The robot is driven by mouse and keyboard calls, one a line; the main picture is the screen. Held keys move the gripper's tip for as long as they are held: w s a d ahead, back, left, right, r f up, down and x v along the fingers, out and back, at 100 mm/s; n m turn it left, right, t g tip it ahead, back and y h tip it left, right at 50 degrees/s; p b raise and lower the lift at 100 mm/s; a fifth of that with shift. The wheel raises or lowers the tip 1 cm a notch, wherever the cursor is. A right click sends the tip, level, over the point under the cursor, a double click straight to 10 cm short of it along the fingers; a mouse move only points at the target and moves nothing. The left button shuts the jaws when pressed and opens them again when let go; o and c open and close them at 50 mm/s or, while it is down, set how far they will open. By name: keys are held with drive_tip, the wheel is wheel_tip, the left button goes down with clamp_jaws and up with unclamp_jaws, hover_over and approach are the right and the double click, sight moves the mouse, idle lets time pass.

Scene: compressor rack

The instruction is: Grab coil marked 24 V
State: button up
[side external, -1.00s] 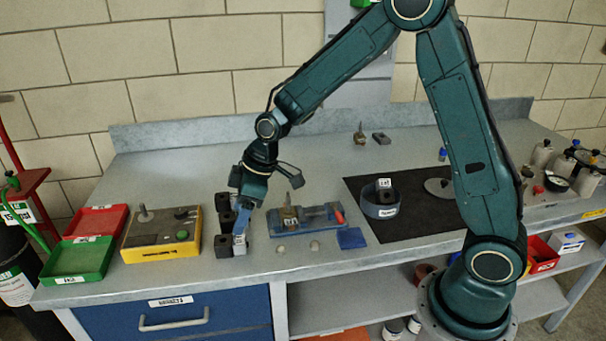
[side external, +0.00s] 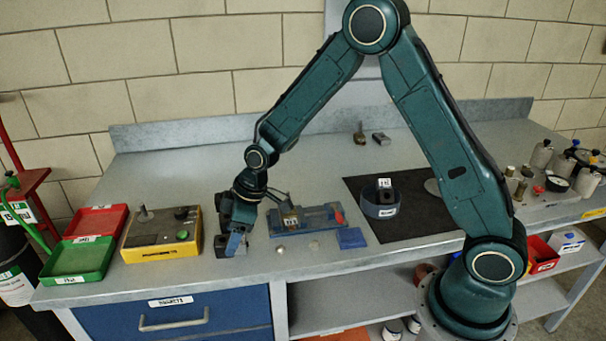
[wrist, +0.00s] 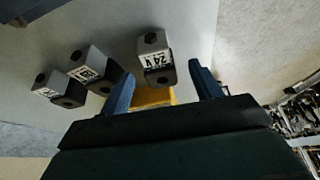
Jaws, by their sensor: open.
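The coil marked 24 V (wrist: 155,57) is a grey and black block with a white label, standing just ahead of my gripper in the wrist view. My gripper (wrist: 161,70) is open, with one blue finger to each side of this coil's line. Two similar coils with white labels, a nearer one (wrist: 62,88) and another (wrist: 92,64), stand to the left in the wrist view. In the side view my gripper (side external: 236,243) is low over the bench at the coil row, and my wrist hides most of the coils. A dark coil block (side external: 221,245) shows beside the fingers.
A yellow box (side external: 162,240) stands left of the coils, with green (side external: 78,262) and red (side external: 97,221) trays beyond. A blue fixture (side external: 310,220) is close on the right. A blue round holder (side external: 380,208) with a labelled block sits on the black mat (side external: 420,222).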

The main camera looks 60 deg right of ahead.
drive_tip(key=shift+x, duration=1.4)
drive_tip(key=c, duration=1.2)
drive_tip(key=shift+r, duration=0.2)
wheel_tip(320, 180, up, 20)
drive_tip(key=shift+f, duration=0.15)
drive_tip(key=shift+d, duration=0.1)
